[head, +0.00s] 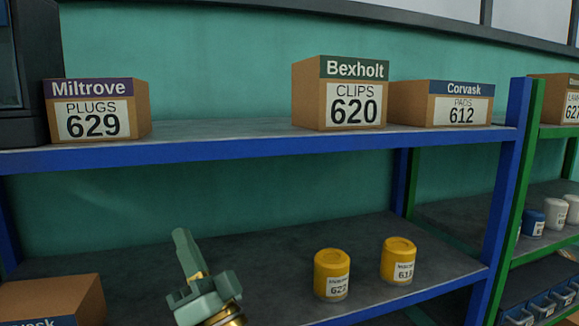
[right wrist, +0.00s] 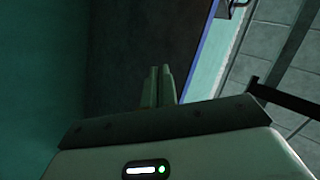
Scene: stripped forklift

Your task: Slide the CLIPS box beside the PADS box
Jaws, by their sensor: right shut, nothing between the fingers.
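The CLIPS box (head: 308,93), brown with a dark green Bexholt band and the number 620, stands upright on the upper shelf (head: 220,135). The PADS box (head: 407,103), lower, with a blue Corvask band and the number 612, stands directly to its right. The two look side by side, with little or no gap visible. My right gripper (head: 184,240) is shut and empty, pointing up in front of the lower shelf, below and left of the CLIPS box. Its closed fingers (right wrist: 160,84) also show in the right wrist view. My left gripper is not in view.
A PLUGS box (head: 142,108) stands at the left of the upper shelf, with bare shelf between it and CLIPS. Two yellow canisters (head: 331,266) (head: 398,255) and a brown box (head: 60,296) are on the lower shelf. A blue post (head: 507,170) bounds the right end.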

